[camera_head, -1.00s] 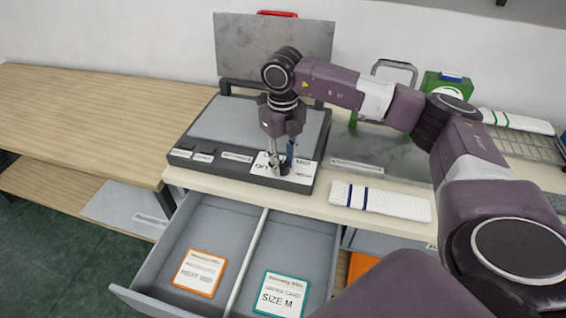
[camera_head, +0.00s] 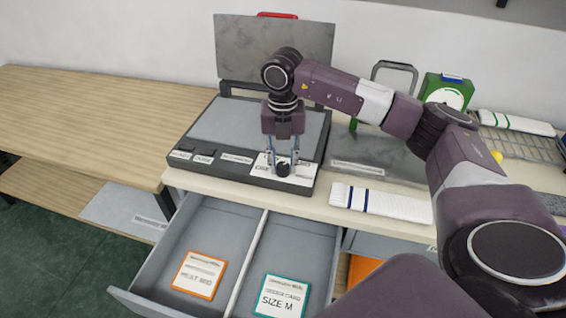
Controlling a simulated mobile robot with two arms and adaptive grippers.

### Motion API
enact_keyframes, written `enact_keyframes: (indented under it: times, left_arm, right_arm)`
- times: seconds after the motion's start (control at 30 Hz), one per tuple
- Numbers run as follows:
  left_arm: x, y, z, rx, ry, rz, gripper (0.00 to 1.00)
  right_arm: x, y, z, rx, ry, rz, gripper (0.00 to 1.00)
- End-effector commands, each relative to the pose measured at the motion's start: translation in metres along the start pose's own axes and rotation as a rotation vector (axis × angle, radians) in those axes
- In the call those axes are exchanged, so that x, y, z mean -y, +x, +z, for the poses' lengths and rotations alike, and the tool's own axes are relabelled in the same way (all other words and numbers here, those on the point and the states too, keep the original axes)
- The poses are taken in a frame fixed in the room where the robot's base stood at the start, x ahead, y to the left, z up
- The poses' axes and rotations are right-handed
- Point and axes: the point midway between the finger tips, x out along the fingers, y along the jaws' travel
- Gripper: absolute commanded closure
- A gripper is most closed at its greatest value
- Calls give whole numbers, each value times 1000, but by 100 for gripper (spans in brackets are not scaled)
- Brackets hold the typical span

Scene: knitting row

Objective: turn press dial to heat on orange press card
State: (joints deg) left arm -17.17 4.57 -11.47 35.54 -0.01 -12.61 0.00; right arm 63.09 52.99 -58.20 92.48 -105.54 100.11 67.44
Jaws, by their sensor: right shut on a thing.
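The press (camera_head: 240,131) stands open on the worktop, its grey lid (camera_head: 243,48) raised behind it. A small black dial (camera_head: 283,169) sits on a white label plate at the right end of the press front. My right gripper (camera_head: 282,162) points down with its two fingers shut on the dial. The plate's markings are partly hidden by the fingers, so the dial's setting cannot be read. The orange-bordered press card (camera_head: 199,276) lies in the left compartment of the open drawer; its larger line seems to read HEAT MID. My left gripper is out of view.
The open drawer (camera_head: 148,291) juts out below the worktop. Its right compartment holds a teal-bordered SIZE M card (camera_head: 279,296). A folded white cloth with blue stripes (camera_head: 381,202) lies right of the press. A green dial scale (camera_head: 446,92) stands behind my arm.

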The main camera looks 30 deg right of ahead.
Motion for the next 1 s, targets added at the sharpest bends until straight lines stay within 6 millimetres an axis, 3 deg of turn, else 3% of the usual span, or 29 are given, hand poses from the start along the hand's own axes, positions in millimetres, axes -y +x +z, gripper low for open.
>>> enact_keyframes:
  times: [0.47,0.5,0.63,1.0]
  left_arm:
    - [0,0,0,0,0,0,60]
    - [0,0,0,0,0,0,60]
    - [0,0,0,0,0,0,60]
    - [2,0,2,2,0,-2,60]
  right_arm:
    - [-1,-4,4,11,17,6,99]
    - [-1,-4,4,11,17,6,71]
    - [0,-3,3,8,15,4,57]
    - [-1,-7,1,4,13,3,57]
